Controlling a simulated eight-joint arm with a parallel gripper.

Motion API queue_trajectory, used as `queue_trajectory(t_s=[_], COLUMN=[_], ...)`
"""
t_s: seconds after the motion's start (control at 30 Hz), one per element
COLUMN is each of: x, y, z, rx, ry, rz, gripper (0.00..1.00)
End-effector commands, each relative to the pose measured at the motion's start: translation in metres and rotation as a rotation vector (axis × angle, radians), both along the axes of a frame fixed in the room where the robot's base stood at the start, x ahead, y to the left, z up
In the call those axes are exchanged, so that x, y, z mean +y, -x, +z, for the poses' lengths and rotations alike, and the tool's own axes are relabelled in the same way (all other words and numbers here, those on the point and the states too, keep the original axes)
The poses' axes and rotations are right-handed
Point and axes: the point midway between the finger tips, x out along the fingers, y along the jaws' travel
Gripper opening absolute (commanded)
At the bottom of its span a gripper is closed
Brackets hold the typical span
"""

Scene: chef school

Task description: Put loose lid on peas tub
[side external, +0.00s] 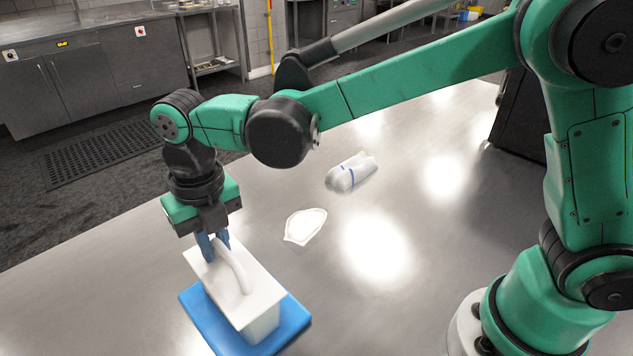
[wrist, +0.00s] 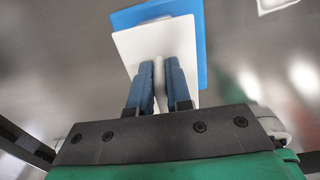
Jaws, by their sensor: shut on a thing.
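The loose lid (side external: 260,286) is a white flat rectangle with an arched white handle (side external: 237,271). My gripper (side external: 213,246) points down and its blue fingers are shut on the handle; it also shows in the wrist view (wrist: 159,67), with the lid (wrist: 133,44) beyond the fingers. A pale tub (side external: 262,327) stands on a blue board (side external: 203,322), directly under the lid. The lid hides the tub's opening, so its contents cannot be seen. I cannot tell whether the lid touches the rim. In the wrist view the blue board (wrist: 125,18) shows beyond the lid.
A white shield-shaped piece (side external: 305,226) lies on the steel table (side external: 430,240). A clear-white bag with a blue stripe (side external: 350,172) lies behind it. A dark box (side external: 518,118) stands at the far right edge. The table between these and the board is clear.

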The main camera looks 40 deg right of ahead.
Motion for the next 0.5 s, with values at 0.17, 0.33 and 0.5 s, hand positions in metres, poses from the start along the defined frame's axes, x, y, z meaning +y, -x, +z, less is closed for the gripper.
queue_trajectory(t_s=[0.17, 0.33, 0.5], x=[0.0000, 0.0000, 0.0000], y=[0.0000, 0.0000, 0.0000], z=[-0.0001, 0.0000, 0.0000], rx=[0.000, 0.000, 0.000], ry=[0.000, 0.000, 0.000], rz=[0.000, 0.000, 0.000], gripper=[0.00, 0.37, 0.51])
